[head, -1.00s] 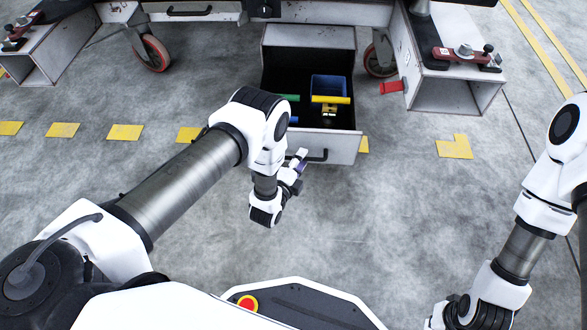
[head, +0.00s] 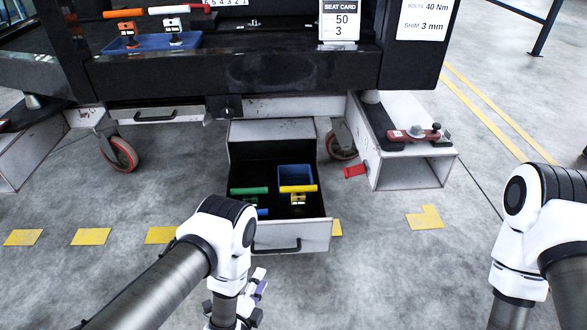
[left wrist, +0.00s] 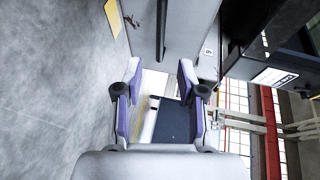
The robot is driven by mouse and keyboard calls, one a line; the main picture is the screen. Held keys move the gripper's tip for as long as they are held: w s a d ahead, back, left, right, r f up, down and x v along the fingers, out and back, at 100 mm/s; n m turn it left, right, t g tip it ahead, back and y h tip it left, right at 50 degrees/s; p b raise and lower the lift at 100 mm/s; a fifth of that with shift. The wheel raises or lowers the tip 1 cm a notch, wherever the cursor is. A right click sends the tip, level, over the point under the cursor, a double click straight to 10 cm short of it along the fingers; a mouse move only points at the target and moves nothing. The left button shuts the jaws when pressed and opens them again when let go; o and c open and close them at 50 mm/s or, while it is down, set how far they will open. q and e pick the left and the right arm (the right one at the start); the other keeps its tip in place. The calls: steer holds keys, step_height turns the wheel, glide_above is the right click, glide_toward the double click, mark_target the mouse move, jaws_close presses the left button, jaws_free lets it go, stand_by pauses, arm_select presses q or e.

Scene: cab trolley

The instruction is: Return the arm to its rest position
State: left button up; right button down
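My left arm (head: 222,240) reaches in from the lower left in the head view. Its gripper (head: 258,287) hangs in front of the open drawer (head: 310,237), on the near side of the drawer handle (head: 277,247) and apart from it. In the left wrist view the two purple-padded fingers (left wrist: 158,85) stand wide apart with nothing held between them. The dark handle bar (left wrist: 161,30) shows beyond the fingertips. My right arm (head: 530,235) comes down at the right edge of the head view; its gripper is out of the picture.
The drawer holds a blue bin (head: 296,177), a green-handled tool (head: 249,190) and a yellow-handled tool (head: 298,188). A trolley caster (head: 120,155) and a white box-section leg (head: 412,175) flank it. The blue tray (head: 150,42) sits above. Floor at right is clear.

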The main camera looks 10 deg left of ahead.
arm_select(q)
steer(key=w+a+r+n+g+y+p, duration=0.1)
steer(key=w+a+r+n+y+p, duration=0.15)
steer(key=a+r, duration=0.4)
steer(key=s+f+n+g, duration=0.2)
steer(key=s+n+g, duration=0.6)
steer(key=s, duration=0.5)
steer(key=s+f+n+g, duration=0.2)
steer(key=s+n+g, duration=0.6)
steer(key=s, duration=0.4)
step_height(320, 180, up, 38)
steer(key=t+p, duration=0.1)
steer(key=p, duration=3.7)
steer(key=shift+w, duration=0.15)
steer(key=shift+h, duration=0.25)
